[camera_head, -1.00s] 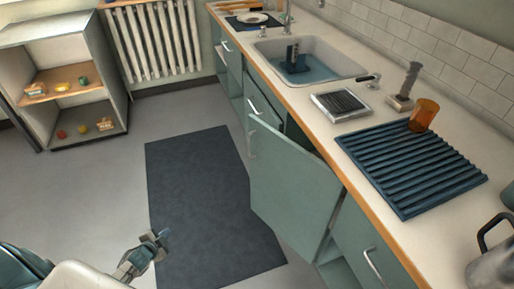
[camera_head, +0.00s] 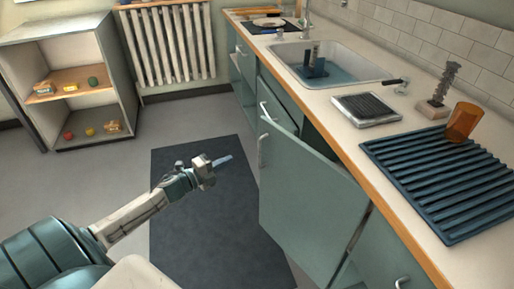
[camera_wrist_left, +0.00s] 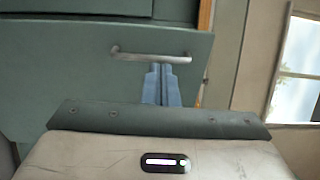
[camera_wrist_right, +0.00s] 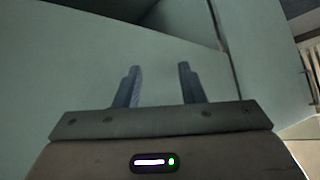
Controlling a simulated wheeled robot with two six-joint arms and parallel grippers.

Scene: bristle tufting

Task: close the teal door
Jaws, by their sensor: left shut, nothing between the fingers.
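The teal door (camera_head: 308,205) stands ajar under the counter, swung out over the floor. Its metal handle (camera_head: 263,150) is on its free edge, at the left. My left gripper (camera_head: 226,160) is shut and empty, in front of the door's free edge and left of the handle. In the left wrist view the shut fingers (camera_wrist_left: 161,82) point at a teal panel (camera_wrist_left: 60,75) just below a horizontal bar handle (camera_wrist_left: 150,56); I cannot tell if they touch. My right gripper (camera_wrist_right: 158,84) is open and empty, facing a teal surface (camera_wrist_right: 75,60). It is out of the head view.
The counter (camera_head: 345,140) holds a sink (camera_head: 335,62), a ribbed blue mat (camera_head: 440,180) and an orange cup (camera_head: 463,122). A dark floor mat (camera_head: 215,225) lies before the cabinets. An open shelf (camera_head: 70,80) stands at the left. The floor between is clear.

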